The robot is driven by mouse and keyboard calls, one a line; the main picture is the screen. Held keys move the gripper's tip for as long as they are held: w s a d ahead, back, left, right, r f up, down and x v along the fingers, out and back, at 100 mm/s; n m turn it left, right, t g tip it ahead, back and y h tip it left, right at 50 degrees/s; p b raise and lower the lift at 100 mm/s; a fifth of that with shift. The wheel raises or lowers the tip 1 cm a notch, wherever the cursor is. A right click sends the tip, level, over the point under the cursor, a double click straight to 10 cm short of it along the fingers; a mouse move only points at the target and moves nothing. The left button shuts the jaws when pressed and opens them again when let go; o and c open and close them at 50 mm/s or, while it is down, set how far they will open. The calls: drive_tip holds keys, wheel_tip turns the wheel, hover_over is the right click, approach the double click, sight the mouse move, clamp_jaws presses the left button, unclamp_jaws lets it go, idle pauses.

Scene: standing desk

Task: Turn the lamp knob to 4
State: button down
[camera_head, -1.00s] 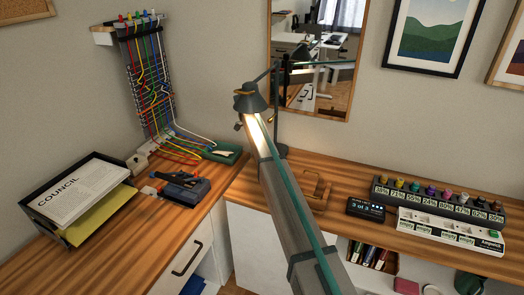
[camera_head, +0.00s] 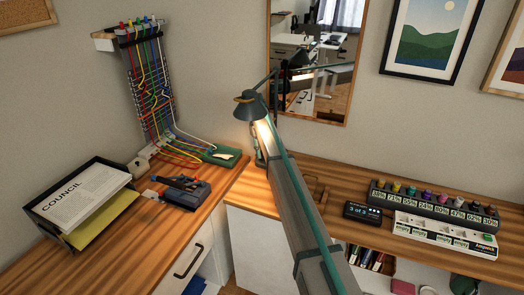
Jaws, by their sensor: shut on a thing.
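The lamp has a dark, cone-shaped head (camera_head: 249,107), lit from below, on a thin stand against the wall. A dark green part (camera_head: 259,149), perhaps the lamp's base, shows just left of my arm. My arm crosses the centre from the lower right up to just beneath the lamp head. My gripper and its fingertips cannot be made out; the arm hides that area. The lamp knob and its number are hidden too.
The right desk holds a small display (camera_head: 364,212), a row of coloured knobs (camera_head: 435,205) and a white strip (camera_head: 445,235). At left are a paper tray (camera_head: 82,205), a dark device (camera_head: 183,193) and a cable rack (camera_head: 150,90). A mirror (camera_head: 315,70) hangs behind the lamp.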

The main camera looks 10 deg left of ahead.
idle(0.4)
drive_tip(key=c, duration=1)
unclamp_jaws()
drive_tip(key=shift+f+b, duration=0.1)
drive_tip(key=shift+b, duration=0.2)
